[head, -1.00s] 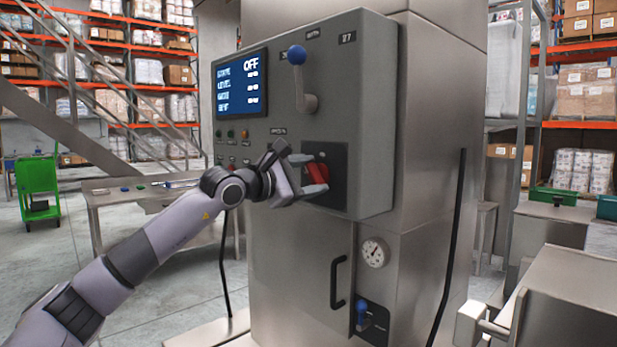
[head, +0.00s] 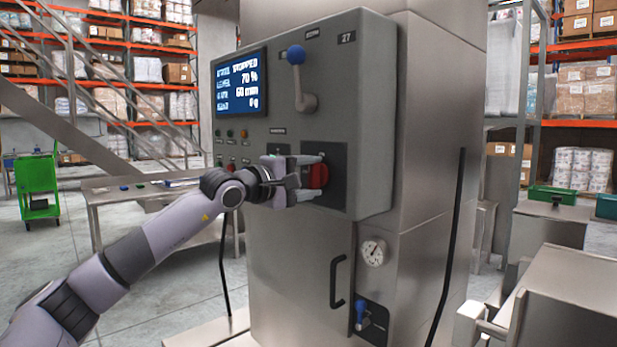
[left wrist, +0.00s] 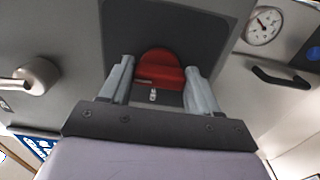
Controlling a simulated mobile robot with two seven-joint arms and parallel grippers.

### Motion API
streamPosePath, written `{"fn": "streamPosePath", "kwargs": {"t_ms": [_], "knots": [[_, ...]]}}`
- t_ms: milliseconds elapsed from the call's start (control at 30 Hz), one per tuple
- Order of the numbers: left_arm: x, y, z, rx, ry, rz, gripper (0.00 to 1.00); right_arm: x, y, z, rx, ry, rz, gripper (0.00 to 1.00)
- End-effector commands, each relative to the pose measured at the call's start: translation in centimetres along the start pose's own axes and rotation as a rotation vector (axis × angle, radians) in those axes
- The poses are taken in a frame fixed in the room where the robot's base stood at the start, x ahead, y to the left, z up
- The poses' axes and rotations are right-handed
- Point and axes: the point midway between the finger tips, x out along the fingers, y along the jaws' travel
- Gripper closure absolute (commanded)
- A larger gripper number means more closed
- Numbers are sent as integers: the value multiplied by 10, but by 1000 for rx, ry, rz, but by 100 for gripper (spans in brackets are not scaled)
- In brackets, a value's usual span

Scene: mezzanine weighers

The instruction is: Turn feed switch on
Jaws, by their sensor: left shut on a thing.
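A red rotary switch (head: 318,175) sits on a dark plate (head: 336,190) on the front of the grey control box. It also shows in the left wrist view (left wrist: 158,68), between my fingers. My left gripper (head: 308,177) is shut on this red switch, one finger on each side. The gripper hides part of the switch and the panel left of it. Whether the red knob is the feed switch I cannot read from its label. The screen (head: 241,85) is lit and reads stopped, 70 % and 60 mm. My right gripper is not in view.
A blue-knobbed lever (head: 297,75) stands out above the gripper. Small buttons (head: 231,134) lie left of it. Below are a gauge (head: 373,252), a black door handle (head: 337,282) and a blue-handled valve (head: 361,314). A steel table (head: 130,192) stands behind my arm.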

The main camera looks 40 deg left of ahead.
Motion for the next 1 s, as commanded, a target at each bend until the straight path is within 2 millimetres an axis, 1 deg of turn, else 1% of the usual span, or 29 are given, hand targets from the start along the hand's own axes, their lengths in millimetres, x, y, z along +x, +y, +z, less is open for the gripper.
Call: {"fn": "streamPosePath", "kwargs": {"t_ms": [467,500,533,567,867,1000], "knots": [[0,-1,0,17,-1,-1,69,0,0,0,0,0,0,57],[0,-1,0,17,-1,-1,29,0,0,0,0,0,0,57],[0,-1,0,17,-1,-1,19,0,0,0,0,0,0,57],[0,-1,0,16,-1,-1,13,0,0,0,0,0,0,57],[-1,-1,0,13,0,0,13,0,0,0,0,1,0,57],[-8,-2,-1,15,2,1,13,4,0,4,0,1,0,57]]}}
